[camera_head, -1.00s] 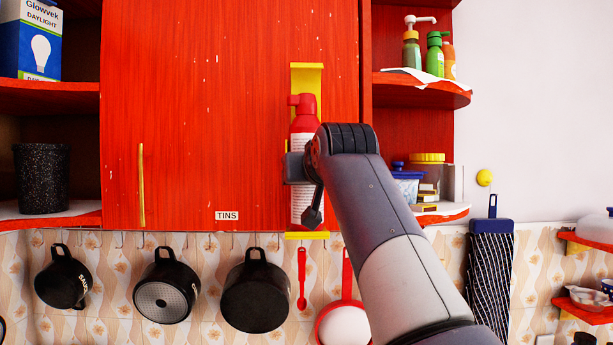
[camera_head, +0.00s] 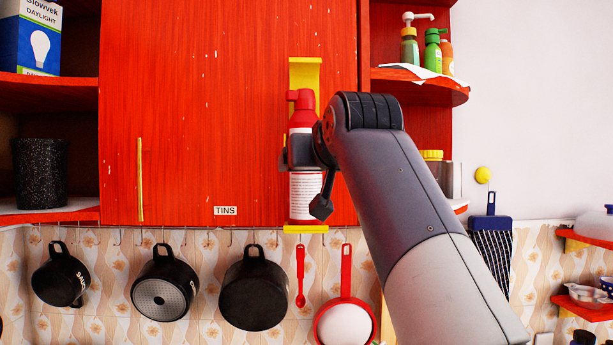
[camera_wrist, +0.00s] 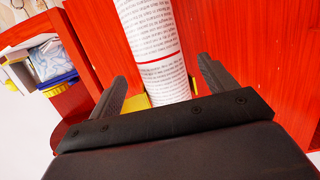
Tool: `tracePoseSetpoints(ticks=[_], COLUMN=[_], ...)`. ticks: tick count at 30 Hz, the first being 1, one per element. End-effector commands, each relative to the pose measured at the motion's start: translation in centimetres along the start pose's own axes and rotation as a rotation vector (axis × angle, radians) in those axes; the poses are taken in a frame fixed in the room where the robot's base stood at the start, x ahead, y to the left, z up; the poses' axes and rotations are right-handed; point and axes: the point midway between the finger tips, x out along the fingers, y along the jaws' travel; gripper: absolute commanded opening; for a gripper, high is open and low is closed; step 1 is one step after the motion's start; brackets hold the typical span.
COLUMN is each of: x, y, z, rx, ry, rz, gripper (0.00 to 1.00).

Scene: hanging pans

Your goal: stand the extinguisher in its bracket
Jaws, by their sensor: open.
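The extinguisher (camera_head: 306,195), a red-topped cylinder with a white printed label, stands upright against the yellow bracket (camera_head: 306,73) on the red cabinet door. Its bottom is at the bracket's yellow lower ledge (camera_head: 306,229). My gripper (camera_head: 298,150) is at the extinguisher's upper body in the head view and hides part of it. In the wrist view my gripper (camera_wrist: 160,75) is open, with one finger on each side of the white cylinder (camera_wrist: 155,45) and gaps beside it. Yellow bracket parts show behind it.
Corner shelves with bottles (camera_head: 410,48) and jars (camera_head: 432,160) are to the right. An open shelf with a black pot (camera_head: 40,172) is at the left.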

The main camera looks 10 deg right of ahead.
Motion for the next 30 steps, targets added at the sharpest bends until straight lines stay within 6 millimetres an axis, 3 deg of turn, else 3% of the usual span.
tracePoseSetpoints(ticks=[6, 12, 23, 30], x=[-4.3, -6.0, -6.1, -4.0], y=[0.0, 0.0, 0.0, 0.0], z=[0.1, 0.1, 0.0, 0.0], rx=[0.0, 0.0, 0.0, 0.0], ry=[0.002, -0.001, -0.002, -0.005], rz=[0.0, 0.0, 0.0, 0.0], gripper=[0.8, 0.8, 0.8, 0.8])
